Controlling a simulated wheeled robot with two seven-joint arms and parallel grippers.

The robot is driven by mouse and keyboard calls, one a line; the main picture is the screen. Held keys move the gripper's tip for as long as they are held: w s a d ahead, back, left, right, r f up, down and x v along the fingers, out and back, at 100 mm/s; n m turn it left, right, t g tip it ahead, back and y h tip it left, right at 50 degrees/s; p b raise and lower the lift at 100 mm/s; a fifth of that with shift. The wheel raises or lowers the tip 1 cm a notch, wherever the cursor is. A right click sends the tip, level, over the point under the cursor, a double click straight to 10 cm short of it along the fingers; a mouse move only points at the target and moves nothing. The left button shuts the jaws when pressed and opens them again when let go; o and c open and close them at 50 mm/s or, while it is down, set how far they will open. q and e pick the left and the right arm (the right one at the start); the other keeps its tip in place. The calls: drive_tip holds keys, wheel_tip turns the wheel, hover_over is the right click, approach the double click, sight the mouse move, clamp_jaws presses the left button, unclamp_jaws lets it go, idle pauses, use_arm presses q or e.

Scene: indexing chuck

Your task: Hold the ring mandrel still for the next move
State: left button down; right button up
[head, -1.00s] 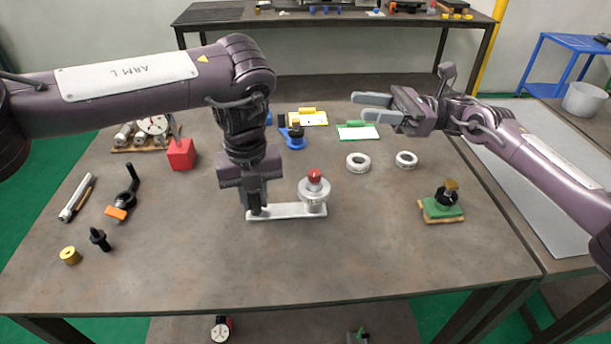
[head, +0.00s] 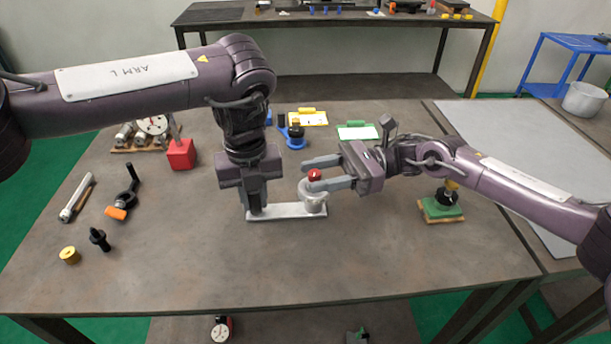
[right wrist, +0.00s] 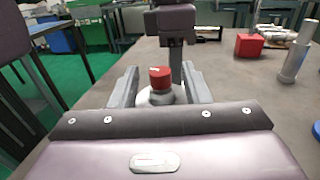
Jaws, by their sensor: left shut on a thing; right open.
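What looks like the ring mandrel is a grey round post with a red top (head: 314,198), standing upright at the right end of a flat silver bar (head: 285,212) on the table. My left gripper (head: 256,204) points down and is shut on the bar's left end. My right gripper (head: 312,173) is open, its fingers level and reaching left, one on each side of the red top. In the right wrist view the red top (right wrist: 161,78) sits between the two spread fingers (right wrist: 158,88), with a gap on both sides. Contact with the post is not visible.
A green block with a black and yellow fitting (head: 442,207) lies under my right forearm. A red block (head: 181,155), an orange-tipped black handle (head: 125,198) and a brass ring (head: 69,256) are on the left. The table's front middle is clear.

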drive_tip(key=shift+x, duration=1.45)
drive_tip(key=shift+c, duration=0.3)
clamp_jaws()
